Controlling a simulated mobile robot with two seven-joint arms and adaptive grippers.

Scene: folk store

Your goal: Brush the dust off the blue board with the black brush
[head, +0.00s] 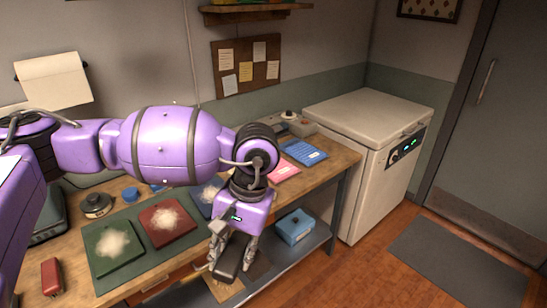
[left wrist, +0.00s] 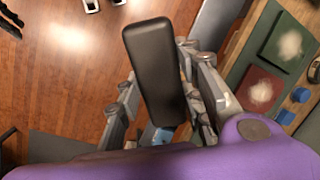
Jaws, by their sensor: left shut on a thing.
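My left gripper (head: 231,262) is shut on the black brush (head: 228,265), a dark block with rounded corners. In the left wrist view, the brush (left wrist: 155,70) sits between the fingers of the left gripper (left wrist: 160,95), with wooden floor behind it. The gripper is in front of the bench's front edge. The blue board (head: 206,194), with pale dust on it, lies on the bench behind the gripper; my arm hides part of it. The brush is apart from the board. My right gripper is not in view.
A dusty red board (head: 160,235) and a dusty green board (head: 105,262) lie on the bench to the left. Pink (head: 284,171) and light blue (head: 303,152) items lie further right. A blue box (head: 294,228) stands on the lower shelf. A white freezer (head: 345,185) borders the bench.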

